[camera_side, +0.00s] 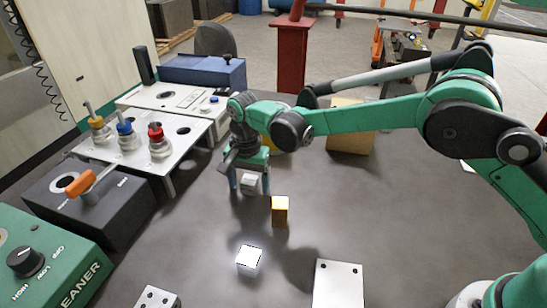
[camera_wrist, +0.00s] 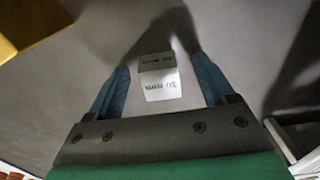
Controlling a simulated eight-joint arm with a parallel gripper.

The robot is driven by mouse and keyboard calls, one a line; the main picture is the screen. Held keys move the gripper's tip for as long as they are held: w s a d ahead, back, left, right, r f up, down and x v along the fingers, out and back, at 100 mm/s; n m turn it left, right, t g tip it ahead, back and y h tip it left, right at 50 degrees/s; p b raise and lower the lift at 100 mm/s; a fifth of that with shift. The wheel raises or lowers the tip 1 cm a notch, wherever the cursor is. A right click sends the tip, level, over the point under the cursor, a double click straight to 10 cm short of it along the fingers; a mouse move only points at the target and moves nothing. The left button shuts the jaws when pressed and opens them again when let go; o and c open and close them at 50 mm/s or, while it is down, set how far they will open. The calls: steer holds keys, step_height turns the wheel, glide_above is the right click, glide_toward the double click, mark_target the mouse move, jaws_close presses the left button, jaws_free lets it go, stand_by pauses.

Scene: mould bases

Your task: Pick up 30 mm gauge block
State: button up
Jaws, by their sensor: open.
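The 30 mm gauge block is a small grey metal cube (camera_side: 249,182) low at the bench, between the fingers of my gripper (camera_side: 249,188). In the wrist view the block (camera_wrist: 160,88) shows two faces with dark print that reads like "30", upside down. My gripper (camera_wrist: 160,65) is open, with one blue finger on each side of the block. A gap shows between the block and each finger in the wrist view. The side view partly hides the block's edges behind the fingers.
A bright silver block (camera_side: 249,258) lies nearer the camera. A metal stand with coloured-knob tools (camera_side: 140,150) is at left. A drilled plate (camera_side: 338,285) lies front right.

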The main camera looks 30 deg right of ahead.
steer(key=shift+c, duration=0.3)
jaws_close()
steer(key=shift+r, duration=0.1)
